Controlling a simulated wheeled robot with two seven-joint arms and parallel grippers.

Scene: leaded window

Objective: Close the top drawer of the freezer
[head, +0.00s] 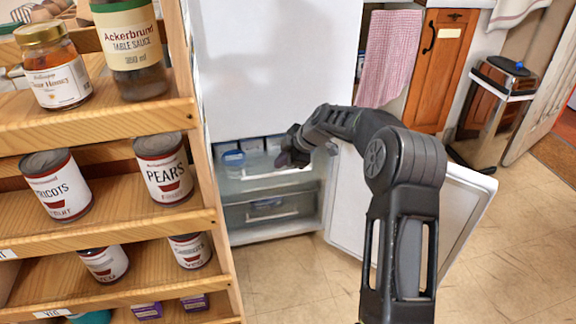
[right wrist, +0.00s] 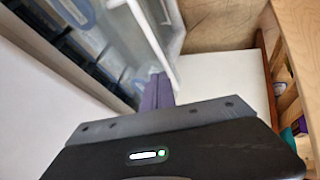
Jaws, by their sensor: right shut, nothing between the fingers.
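The freezer compartment is open under the large white door of the appliance (head: 285,70) in the head view. Its translucent top drawer (head: 255,187) shows containers inside, among them one with a blue lid (head: 233,158), and looks pulled out somewhat. My right gripper (head: 285,160) is shut and empty at the right end of this drawer, near its front; I cannot tell if it touches. In the right wrist view the shut fingers (right wrist: 157,92) are beside a white edge (right wrist: 155,45) of what looks like the drawer. My left gripper is not in view.
The open freezer door (head: 455,205) stands to the right of the compartment, behind my right arm. A lower drawer (head: 265,210) sits below. A wooden shelf (head: 185,110) with jars and cans stands close at left. A trash bin (head: 490,110) stands at back right. The tiled floor (head: 310,280) is clear.

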